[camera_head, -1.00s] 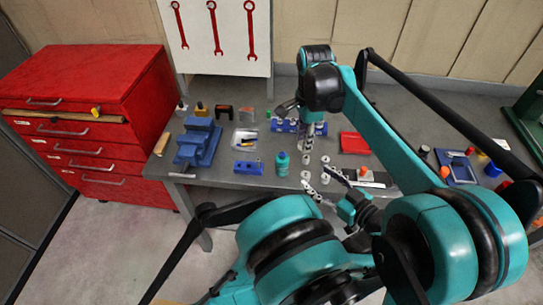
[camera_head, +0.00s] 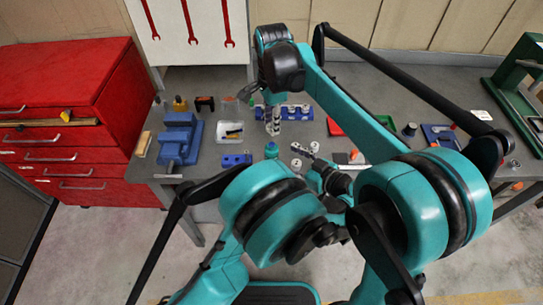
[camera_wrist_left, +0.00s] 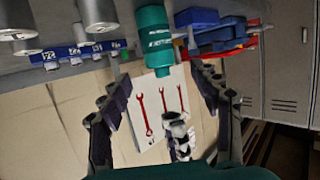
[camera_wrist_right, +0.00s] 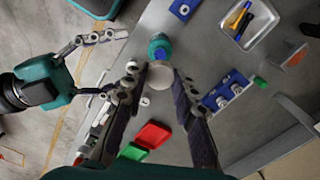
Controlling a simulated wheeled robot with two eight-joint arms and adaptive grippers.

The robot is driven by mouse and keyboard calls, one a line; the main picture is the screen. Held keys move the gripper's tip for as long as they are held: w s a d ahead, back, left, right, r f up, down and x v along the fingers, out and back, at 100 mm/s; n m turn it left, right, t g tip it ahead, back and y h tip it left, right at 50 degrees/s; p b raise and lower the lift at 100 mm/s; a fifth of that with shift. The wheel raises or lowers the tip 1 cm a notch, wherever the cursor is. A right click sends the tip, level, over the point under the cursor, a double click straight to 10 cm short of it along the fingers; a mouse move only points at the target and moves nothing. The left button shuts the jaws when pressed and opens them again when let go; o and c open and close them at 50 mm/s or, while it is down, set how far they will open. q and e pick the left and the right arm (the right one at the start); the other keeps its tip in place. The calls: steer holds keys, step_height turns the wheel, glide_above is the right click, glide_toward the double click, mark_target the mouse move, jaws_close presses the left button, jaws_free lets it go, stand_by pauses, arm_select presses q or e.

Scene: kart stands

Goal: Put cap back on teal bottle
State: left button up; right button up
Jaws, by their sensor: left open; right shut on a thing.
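The teal bottle (camera_head: 271,150) stands upright on the grey workbench. In the left wrist view, which is upside down, the bottle (camera_wrist_left: 155,38) has its narrow neck towards the right gripper. In the right wrist view I see the bottle (camera_wrist_right: 159,46) from above, with blue at its mouth. My right gripper (camera_wrist_right: 160,78) is shut on a pale round piece (camera_wrist_right: 160,75), apparently the cap, above and beside the bottle, seemingly apart from it. My left gripper (camera_head: 305,158) is open and empty right of the bottle; its fingers (camera_wrist_right: 95,65) also show in the right wrist view.
A blue vise (camera_head: 180,138), a blue socket block (camera_head: 236,160) and a tool tray (camera_head: 230,131) lie left of the bottle. A socket rack (camera_head: 297,112) is behind it. Several white rings lie nearby. A red tray (camera_head: 334,127) is to the right.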

arm_select(q)
steer(key=x, duration=0.7)
steer(key=shift+w+a+f, duration=0.1)
steer(key=shift+w+a, duration=0.1)
jaws_close()
arm_select(e)
glide_above(271, 145)
steer(key=shift+w+f, duration=0.1)
steer(key=shift+f, duration=2.45)
